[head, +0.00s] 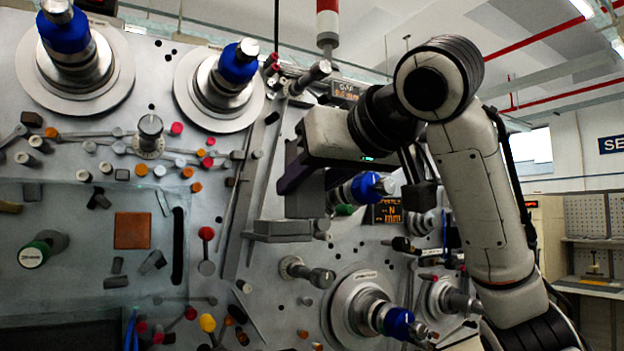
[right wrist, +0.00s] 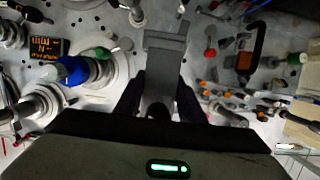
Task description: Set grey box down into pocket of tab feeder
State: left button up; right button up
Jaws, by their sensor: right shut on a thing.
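The grey box (head: 305,195) is a plain upright block in the head view. My right gripper (head: 296,176) is shut on its upper part, with dark fingers at its sides. The right wrist view shows the grey box (right wrist: 162,78) between the two fingers (right wrist: 158,100). The tab feeder (head: 280,230) appears to be the grey ledge on the panel just below the box. The box's lower end is close to the ledge or overlaps it in the picture; I cannot tell whether it is inside the pocket. The pocket's opening is hidden. My left gripper is not in view.
The upright grey panel carries several spindles with blue caps, one at upper centre (head: 235,65) and one below (head: 395,322). A blue-capped spindle (head: 368,187) and a display (head: 387,211) stand right of the box. Rods and small knobs crowd the left.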

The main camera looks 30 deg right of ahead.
jog(key=shift+w+d+p, duration=0.15)
jog(key=shift+w+p, duration=0.5)
jog(key=shift+w, duration=1.25)
jog(key=shift+w+d+p, duration=0.1)
jog(key=shift+w+p, duration=0.5)
jog(key=shift+w, duration=1.3)
jog(key=shift+f+b, duration=0.8)
jog(key=shift+f, duration=0.15)
jog(key=o, duration=0.9)
jog(key=shift+f, duration=0.1)
